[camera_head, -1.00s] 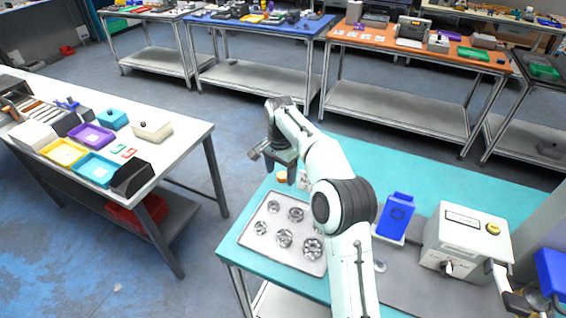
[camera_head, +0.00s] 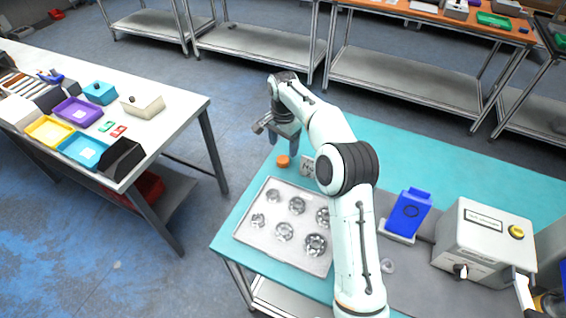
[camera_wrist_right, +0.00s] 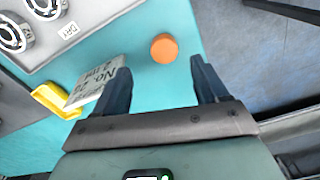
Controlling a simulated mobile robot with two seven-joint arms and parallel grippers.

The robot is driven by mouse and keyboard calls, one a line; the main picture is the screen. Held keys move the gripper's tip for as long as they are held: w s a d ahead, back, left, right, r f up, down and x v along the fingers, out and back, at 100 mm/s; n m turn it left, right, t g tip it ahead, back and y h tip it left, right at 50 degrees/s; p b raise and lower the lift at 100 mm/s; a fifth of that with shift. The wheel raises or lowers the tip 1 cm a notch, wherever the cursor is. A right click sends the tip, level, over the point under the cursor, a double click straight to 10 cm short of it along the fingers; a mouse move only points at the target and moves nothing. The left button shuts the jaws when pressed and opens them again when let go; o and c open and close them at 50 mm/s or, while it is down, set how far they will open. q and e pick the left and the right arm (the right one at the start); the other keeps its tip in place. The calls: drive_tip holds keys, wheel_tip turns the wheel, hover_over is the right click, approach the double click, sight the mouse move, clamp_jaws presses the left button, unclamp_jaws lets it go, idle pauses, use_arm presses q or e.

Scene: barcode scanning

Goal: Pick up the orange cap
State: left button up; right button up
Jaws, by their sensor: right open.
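The orange cap (camera_head: 283,161) is a small round disc on the teal table top (camera_head: 460,175), near its left edge. In the right wrist view the cap (camera_wrist_right: 164,48) lies just beyond my fingertips, between their lines and clear of both. My right gripper (camera_head: 285,150) is open and empty, pointing down close to the cap; its two fingers also show in the right wrist view (camera_wrist_right: 160,75). My left gripper is not in view.
A label card (camera_head: 308,166) on a yellow stand (camera_wrist_right: 52,100) is right beside the cap. A tray (camera_head: 270,246) with several metal parts lies in front. A blue device (camera_head: 408,212) and a grey machine (camera_head: 484,240) stand to the right.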

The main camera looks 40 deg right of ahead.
sight(283, 159)
drive_tip(key=shift+w+f, duration=0.15)
drive_tip(key=shift+f, duration=1.25)
drive_tip(key=f, duration=0.4)
drive_tip(key=shift+w+d+f+b, duration=0.2)
drive_tip(key=shift+d+f+b, duration=0.05)
drive_tip(key=shift+f+b, duration=0.05)
drive_tip(key=c, duration=1.1)
